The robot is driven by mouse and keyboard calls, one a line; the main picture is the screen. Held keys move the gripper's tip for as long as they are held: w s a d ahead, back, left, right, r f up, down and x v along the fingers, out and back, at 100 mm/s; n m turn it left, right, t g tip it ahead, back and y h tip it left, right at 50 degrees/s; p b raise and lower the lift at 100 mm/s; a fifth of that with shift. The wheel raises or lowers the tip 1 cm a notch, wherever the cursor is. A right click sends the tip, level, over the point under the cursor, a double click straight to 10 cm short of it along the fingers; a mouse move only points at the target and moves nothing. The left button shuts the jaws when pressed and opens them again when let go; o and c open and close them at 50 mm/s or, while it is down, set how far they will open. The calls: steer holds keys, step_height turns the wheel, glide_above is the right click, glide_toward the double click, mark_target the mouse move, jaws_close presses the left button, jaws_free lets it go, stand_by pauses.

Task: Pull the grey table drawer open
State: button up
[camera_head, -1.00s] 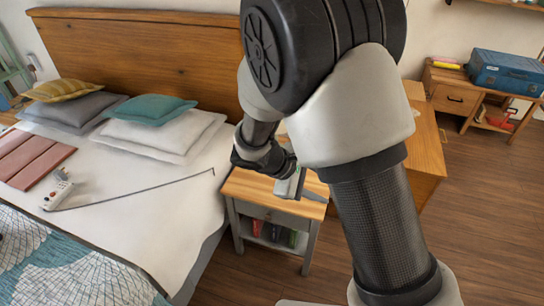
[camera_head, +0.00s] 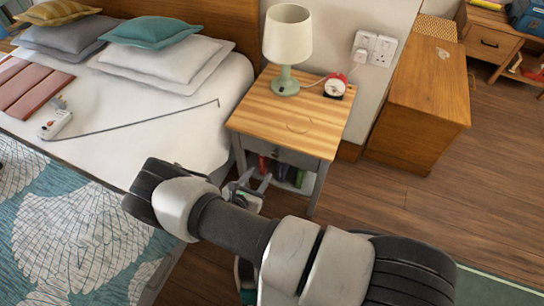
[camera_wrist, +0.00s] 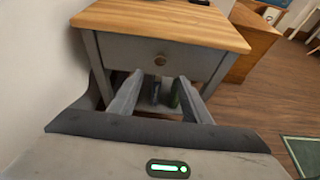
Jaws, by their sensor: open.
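The grey bedside table has a striped wooden top (camera_head: 290,112) and a grey drawer (camera_head: 282,152) under it. In the head view my gripper (camera_head: 255,180) is in front of the table, below the drawer's left part. The knob is hard to make out there.
A lamp (camera_head: 287,45) and a red and white alarm clock (camera_head: 335,86) stand on the tabletop. Books (camera_head: 283,172) stand on the shelf below the drawer. The bed (camera_head: 150,100) is close on the left; a wooden chest (camera_head: 420,95) and open floor are on the right.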

mark_target(274, 155)
steer(key=b+x, duration=0.2)
steer(key=x, duration=1.3)
steer(key=shift+c, duration=0.4)
jaws_close()
